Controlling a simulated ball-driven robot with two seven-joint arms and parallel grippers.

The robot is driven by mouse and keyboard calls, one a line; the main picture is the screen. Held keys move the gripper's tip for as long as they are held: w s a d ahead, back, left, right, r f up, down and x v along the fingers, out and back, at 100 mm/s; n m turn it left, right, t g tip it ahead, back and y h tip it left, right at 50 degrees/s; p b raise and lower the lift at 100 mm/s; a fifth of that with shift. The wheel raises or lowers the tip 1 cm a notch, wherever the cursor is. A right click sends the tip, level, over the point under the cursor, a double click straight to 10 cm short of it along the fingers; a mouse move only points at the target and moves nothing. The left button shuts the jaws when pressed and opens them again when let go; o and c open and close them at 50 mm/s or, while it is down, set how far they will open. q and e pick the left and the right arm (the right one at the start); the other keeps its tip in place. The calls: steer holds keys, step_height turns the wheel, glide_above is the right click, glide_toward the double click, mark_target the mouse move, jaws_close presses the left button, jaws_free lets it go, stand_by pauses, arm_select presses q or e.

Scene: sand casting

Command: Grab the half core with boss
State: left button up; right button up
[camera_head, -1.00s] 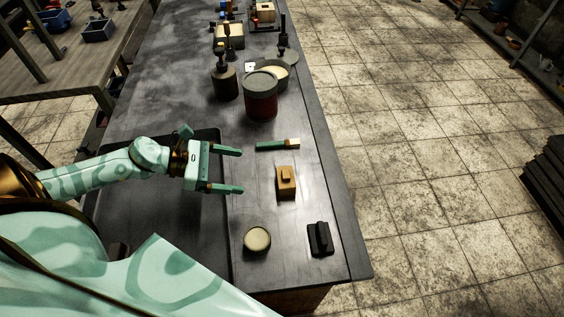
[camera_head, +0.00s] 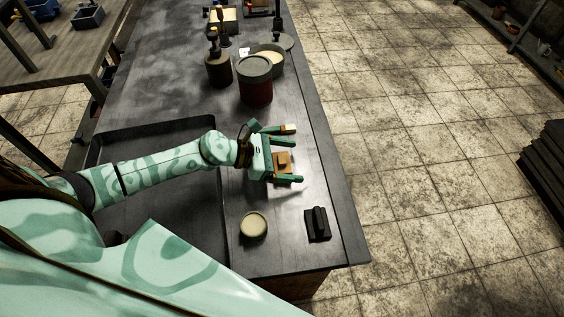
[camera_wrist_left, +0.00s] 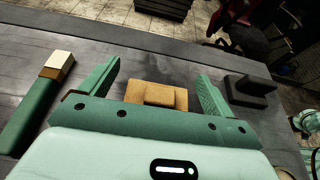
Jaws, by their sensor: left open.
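The half core with boss is a tan-orange block with a raised piece on top (camera_head: 283,160), lying on the dark bench. It also shows in the left wrist view (camera_wrist_left: 157,96). My left gripper (camera_head: 294,162) is open, with one finger on each side of the block. In the left wrist view my left gripper (camera_wrist_left: 159,70) shows a gap between each finger and the block, and the palm hides its near part.
A green-handled tool with a pale tip (camera_head: 288,128) lies just beyond the block, close to a finger. A black block (camera_head: 317,226) and a round cream-topped dish (camera_head: 253,225) are nearer. A dark tray (camera_head: 160,124) lies left.

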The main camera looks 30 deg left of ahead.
arm_select(q)
steer(key=c, duration=1.1)
